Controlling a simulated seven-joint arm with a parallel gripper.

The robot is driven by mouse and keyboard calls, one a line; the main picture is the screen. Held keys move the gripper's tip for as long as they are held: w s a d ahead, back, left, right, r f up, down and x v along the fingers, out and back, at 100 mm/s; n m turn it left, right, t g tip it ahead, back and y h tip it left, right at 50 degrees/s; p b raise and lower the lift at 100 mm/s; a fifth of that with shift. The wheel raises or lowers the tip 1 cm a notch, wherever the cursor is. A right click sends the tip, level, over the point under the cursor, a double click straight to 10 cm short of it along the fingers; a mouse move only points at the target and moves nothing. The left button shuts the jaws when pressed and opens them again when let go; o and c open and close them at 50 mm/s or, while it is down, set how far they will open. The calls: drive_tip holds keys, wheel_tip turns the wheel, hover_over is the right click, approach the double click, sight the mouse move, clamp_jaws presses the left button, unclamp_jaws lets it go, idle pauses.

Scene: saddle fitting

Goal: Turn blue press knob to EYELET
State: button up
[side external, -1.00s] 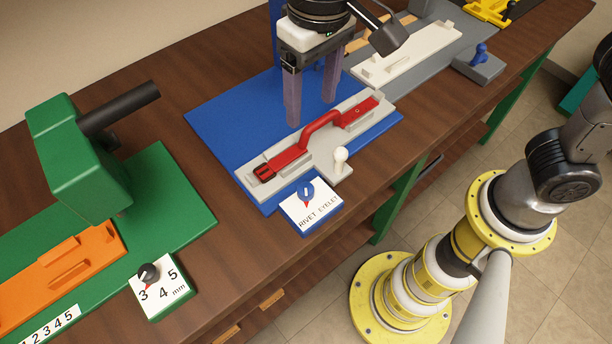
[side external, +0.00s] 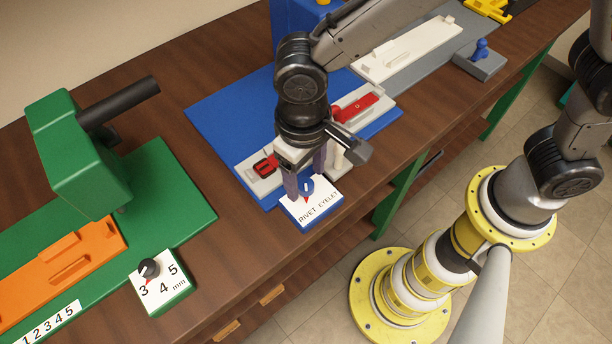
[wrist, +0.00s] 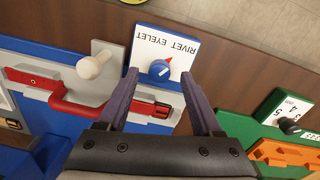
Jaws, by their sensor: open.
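The blue press knob (side external: 308,187) is a small round blue dial with a white line and a red pointer. It sits on a white plate (side external: 318,207) lettered RIVET EYELET. In the wrist view the knob (wrist: 160,70) shows between my fingertips, and its red pointer angles up and right, toward the word RIVET on the upside-down lettering. My gripper (side external: 305,183) is open and points down over the knob, one finger to each side. The fingers (wrist: 160,76) look apart from the knob; their exact height above the plate is hard to tell.
Bare wood lies between the stations.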

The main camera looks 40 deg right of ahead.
drive_tip(key=shift+f, duration=0.9)
drive_tip(key=shift+c, duration=0.2)
clamp_jaws()
